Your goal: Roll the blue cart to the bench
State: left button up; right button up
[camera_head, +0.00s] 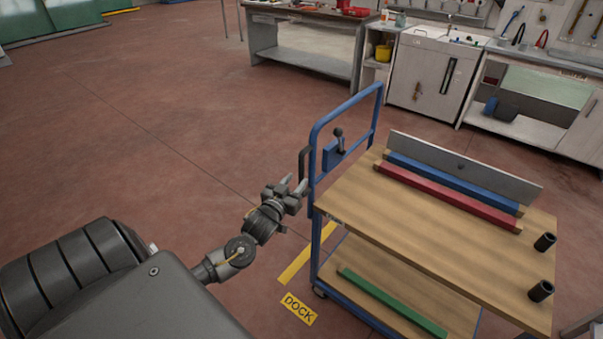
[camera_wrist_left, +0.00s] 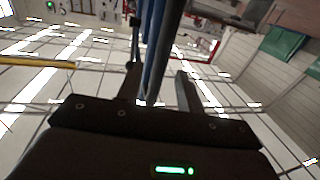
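The blue cart (camera_head: 318,225) stands upright at the right, with a wooden top deck (camera_head: 400,225) and a lower shelf. A workbench (camera_head: 305,14) with tools stands at the back. My right gripper is out of view.
Red and blue bars (camera_head: 445,198), a metal plate and two black cylinders (camera_head: 541,291) sit on the deck. A green bar (camera_head: 390,300) lies below. A yellow line and DOCK label (camera_head: 299,308) mark the floor. White cabinets (camera_head: 425,75) line the back right. Floor at left is clear.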

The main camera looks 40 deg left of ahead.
aim_at(300, 176)
pick_arm(q)
jog(key=shift+x, duration=2.35)
grip_shut()
